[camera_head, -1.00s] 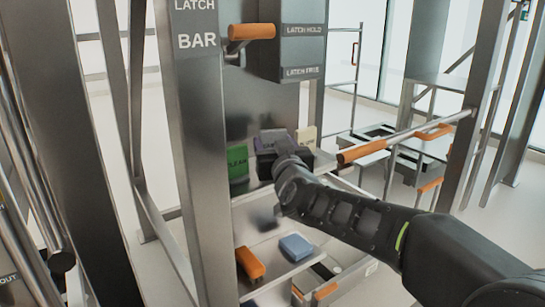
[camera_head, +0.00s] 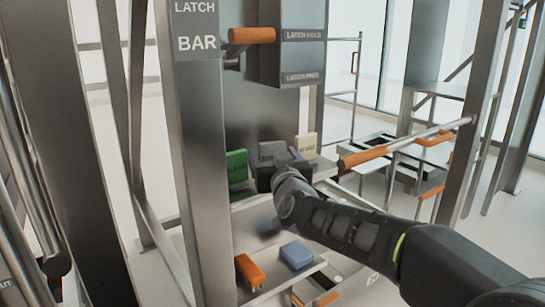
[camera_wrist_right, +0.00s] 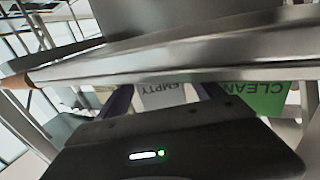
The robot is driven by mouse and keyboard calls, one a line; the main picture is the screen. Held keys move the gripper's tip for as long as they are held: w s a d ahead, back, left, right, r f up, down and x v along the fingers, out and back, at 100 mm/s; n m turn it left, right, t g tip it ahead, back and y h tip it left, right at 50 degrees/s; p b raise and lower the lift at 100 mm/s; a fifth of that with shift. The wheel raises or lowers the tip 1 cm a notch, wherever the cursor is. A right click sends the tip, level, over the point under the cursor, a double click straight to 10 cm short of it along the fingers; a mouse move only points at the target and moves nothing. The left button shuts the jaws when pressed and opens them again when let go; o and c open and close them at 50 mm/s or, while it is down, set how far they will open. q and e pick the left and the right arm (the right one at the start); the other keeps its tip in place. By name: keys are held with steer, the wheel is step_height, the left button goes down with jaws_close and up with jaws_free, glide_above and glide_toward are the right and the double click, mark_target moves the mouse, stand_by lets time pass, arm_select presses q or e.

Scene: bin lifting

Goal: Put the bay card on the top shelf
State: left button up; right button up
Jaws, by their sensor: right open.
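A grey card (camera_head: 272,150) stands upright on the shelf (camera_head: 245,199) in the head view. In the right wrist view the grey card (camera_wrist_right: 162,94) reads EMPTY. A green card (camera_head: 237,166) stands to its left and reads CLEAN in the wrist view (camera_wrist_right: 262,98). A cream card (camera_head: 307,145) stands to its right. My right gripper (camera_head: 277,163) is open just in front of the grey card. Its purple-edged fingers lie on either side of the card in the wrist view. Contact cannot be told. My left gripper is out of view.
An orange block (camera_head: 250,271) and a blue block (camera_head: 296,254) lie on the lower shelf. A bar with an orange grip (camera_head: 362,158) crosses at the right. A post (camera_head: 197,150) marked LATCH BAR stands left, with an orange handle (camera_head: 252,35) above the cards.

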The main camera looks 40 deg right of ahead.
steer(key=shift+r, duration=0.25)
steer(key=p+v, duration=0.2)
steer(key=v, duration=1)
steer(key=shift+f, duration=0.1)
